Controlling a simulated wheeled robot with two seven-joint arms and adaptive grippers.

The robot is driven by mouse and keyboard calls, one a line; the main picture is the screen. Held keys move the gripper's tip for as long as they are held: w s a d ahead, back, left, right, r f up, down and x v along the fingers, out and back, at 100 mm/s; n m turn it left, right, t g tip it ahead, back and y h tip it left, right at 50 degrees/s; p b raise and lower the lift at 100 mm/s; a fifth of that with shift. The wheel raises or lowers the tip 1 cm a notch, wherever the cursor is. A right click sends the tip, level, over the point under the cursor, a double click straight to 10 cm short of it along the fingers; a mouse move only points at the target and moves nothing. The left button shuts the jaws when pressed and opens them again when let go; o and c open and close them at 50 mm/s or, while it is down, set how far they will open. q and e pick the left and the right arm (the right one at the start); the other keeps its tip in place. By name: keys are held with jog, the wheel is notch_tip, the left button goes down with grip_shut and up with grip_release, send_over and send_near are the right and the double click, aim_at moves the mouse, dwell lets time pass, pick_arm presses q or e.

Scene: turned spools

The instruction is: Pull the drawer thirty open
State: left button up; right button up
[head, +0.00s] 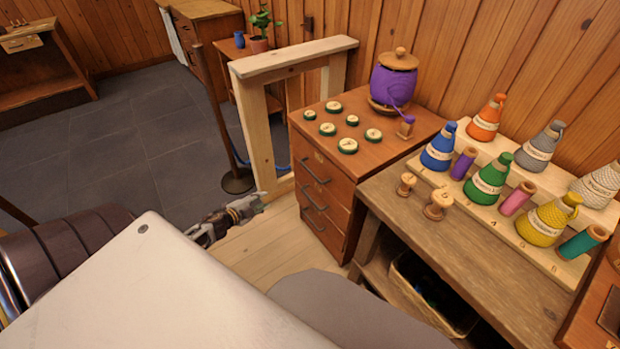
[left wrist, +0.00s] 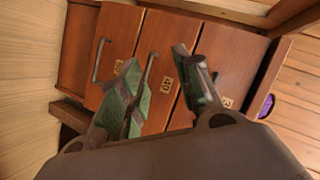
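The brown drawer cabinet (head: 335,195) has three stacked drawers with dark bar handles, all looking shut. In the left wrist view the cabinet front (left wrist: 122,35) appears turned sideways. Small tan number plates (left wrist: 168,86) sit on the drawers; I cannot read them surely, so I cannot tell which drawer is thirty. My left gripper (head: 258,202) is in front of the cabinet, to its left. In the left wrist view its green-padded fingers (left wrist: 160,62) are open and empty. A middle drawer's handle (left wrist: 148,72) shows between them, apparently not gripped. My right gripper is not in view.
A wooden frame (head: 250,105) stands left of the cabinet. On the cabinet top are several round green-rimmed discs (head: 348,146) and a purple yarn jar (head: 393,82). A workbench (head: 395,210) with cones and spools adjoins on the right. Bare floor (head: 265,245) lies before the drawers.

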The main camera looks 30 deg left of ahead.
pick_arm(q)
jog(key=w+d+r+m+h+b, duration=0.5)
jog(key=d+r+m+b, duration=0.1)
jog(key=r+m+b, duration=0.3)
jog(key=shift+w+d+r+m+t+h+b, duration=0.35)
jog(key=shift+r+b, duration=0.25)
jog(key=shift+b, duration=0.5)
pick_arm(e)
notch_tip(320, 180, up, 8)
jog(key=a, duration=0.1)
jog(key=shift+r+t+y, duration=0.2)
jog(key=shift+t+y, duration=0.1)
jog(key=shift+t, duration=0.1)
pick_arm(q)
jog(key=shift+w, duration=0.15)
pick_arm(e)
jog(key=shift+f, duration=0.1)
